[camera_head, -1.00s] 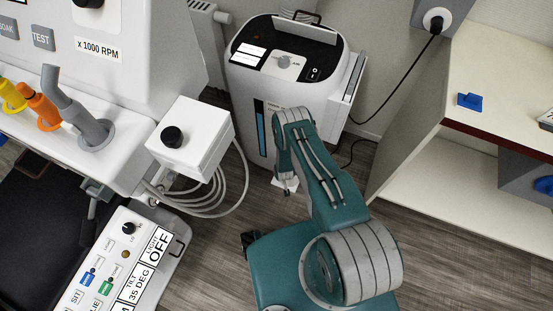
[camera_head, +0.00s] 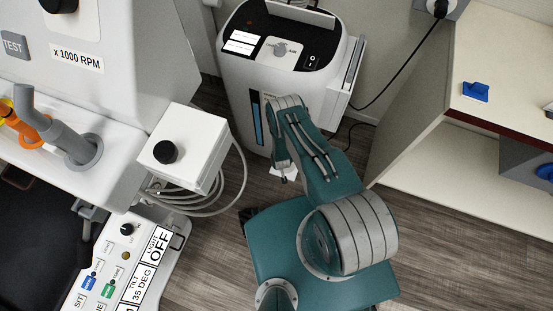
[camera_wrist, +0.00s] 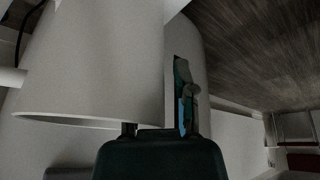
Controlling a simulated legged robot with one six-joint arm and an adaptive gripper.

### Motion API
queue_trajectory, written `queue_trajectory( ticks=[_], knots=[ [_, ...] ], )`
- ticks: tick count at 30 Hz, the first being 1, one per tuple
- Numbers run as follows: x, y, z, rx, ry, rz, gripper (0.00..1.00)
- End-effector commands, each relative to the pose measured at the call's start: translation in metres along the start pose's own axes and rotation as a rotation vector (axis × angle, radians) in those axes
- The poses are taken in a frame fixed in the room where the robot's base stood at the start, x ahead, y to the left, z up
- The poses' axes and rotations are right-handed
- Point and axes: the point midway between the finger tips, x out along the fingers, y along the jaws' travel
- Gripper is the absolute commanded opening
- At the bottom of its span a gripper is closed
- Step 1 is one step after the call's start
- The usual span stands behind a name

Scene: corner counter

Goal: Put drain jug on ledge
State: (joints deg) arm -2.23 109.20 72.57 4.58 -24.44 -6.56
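I cannot pick out a drain jug for certain in either view. A white floor unit (camera_head: 238,88) stands at the back with a dark top and a tall blue window (camera_head: 256,124) in its front. My gripper (camera_head: 285,174) hangs low in front of this unit, partly behind my arm. In the wrist view a gripper finger (camera_wrist: 188,95) stands up near a blue strip; the spread of the fingers is unclear. A large pale rounded shape (camera_wrist: 90,65) fills the left of that view. A pale cabinet top (camera_head: 505,75) and lower shelf (camera_head: 455,180) are at right; which surface is the ledge is unclear.
A white box with a black knob (camera_head: 190,148) and looped hoses (camera_head: 200,205) are left of my arm. A control panel (camera_head: 130,265) is at lower left. A blue item (camera_head: 476,92) lies on the cabinet top. Wooden floor (camera_head: 420,240) is clear at lower right.

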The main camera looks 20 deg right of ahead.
Motion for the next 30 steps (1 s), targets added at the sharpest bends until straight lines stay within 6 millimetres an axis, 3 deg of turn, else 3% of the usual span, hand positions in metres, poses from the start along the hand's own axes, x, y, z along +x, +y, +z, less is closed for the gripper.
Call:
queue_trajectory(
  ticks=[14,30],
  knots=[
    [-0.009,0.0,-0.001,0.0,0.0,0.0,0.43],
    [-0.087,0.0,-0.002,0.0,0.0,0.0,0.43]
  ],
)
